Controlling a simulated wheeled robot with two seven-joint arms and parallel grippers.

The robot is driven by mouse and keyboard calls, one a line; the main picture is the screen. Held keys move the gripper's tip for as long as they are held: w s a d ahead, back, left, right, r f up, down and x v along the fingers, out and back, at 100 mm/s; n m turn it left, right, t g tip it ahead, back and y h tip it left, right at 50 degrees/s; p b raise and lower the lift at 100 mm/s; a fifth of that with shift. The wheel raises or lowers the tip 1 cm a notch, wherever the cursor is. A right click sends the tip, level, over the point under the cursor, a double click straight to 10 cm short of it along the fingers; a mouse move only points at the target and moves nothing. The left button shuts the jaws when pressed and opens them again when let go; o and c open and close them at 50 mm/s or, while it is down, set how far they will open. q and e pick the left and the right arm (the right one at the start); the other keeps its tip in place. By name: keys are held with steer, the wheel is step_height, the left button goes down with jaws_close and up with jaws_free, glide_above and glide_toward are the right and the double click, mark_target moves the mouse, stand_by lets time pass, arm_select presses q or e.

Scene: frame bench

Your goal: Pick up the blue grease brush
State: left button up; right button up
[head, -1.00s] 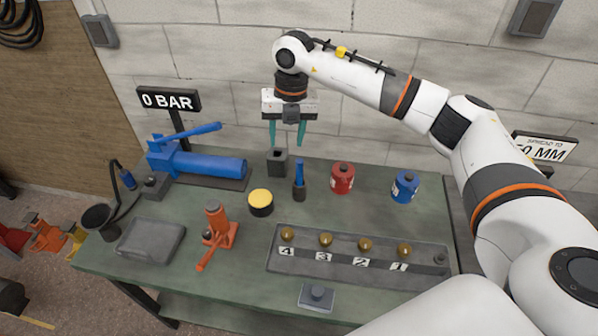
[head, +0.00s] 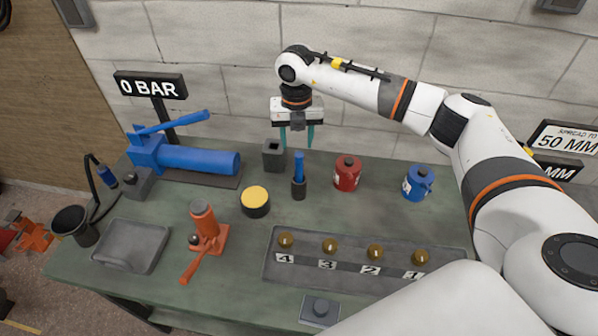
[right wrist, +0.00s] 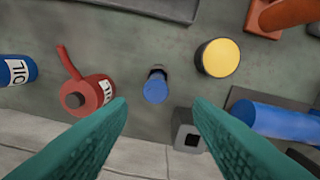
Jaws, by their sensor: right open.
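The blue grease brush (head: 299,169) stands upright near the middle of the bench, with a blue handle on top and a dark lower part. In the right wrist view its round blue top (right wrist: 155,90) shows between and beyond the two fingertips. My right gripper (head: 297,146) is open and empty, with teal fingers pointing down. In the head view it is above and behind the brush, close to its top. In the right wrist view the gripper (right wrist: 160,105) has nothing between its fingers. My left gripper is not in view.
A dark square holder (head: 274,155) stands close left of the brush. A red oil can (head: 347,174), a blue can (head: 418,183) and a yellow-topped tin (head: 255,201) are around it. A blue pump (head: 195,160) lies left. A numbered tray (head: 345,283) is in front.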

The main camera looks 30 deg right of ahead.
mark_target(299, 154)
steer(key=shift+s+f, duration=0.1)
steer(key=shift+f, duration=0.8)
steer(key=f+p, duration=0.1)
steer(key=f, duration=0.2)
steer(key=s+f+p, duration=0.1)
steer(key=f, duration=0.1)
steer(key=shift+p, duration=0.35)
steer(key=shift+w+f, duration=0.15)
steer(key=shift+f, duration=0.1)
jaws_close()
